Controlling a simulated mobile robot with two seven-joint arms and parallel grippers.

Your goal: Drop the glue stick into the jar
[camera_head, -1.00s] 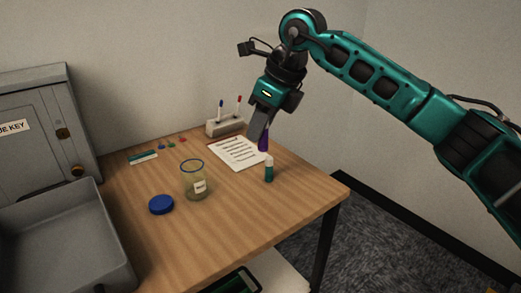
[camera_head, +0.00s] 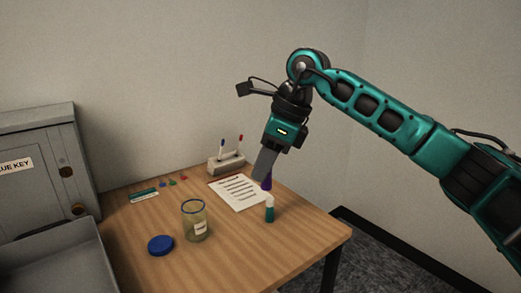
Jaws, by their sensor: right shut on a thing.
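A blue-rimmed clear jar (camera_head: 195,222) with a white label stands open on the table. My right gripper (camera_head: 263,176) is low over the table, to the right of the jar. It is shut on a small purple thing (camera_head: 267,182), whose shape is partly hidden by the grey finger. A short teal stick with a white cap (camera_head: 269,212) stands upright on the table just below the gripper in the picture. I cannot tell for sure which of these two is the glue stick. My left gripper is not in view.
A blue lid (camera_head: 161,245) lies left of the jar. Behind are a written sheet (camera_head: 238,192), a pen holder (camera_head: 227,164) with two pens, and small coloured bits. A grey cabinet (camera_head: 40,160) and tray (camera_head: 60,262) are at the left. The table's right edge is near.

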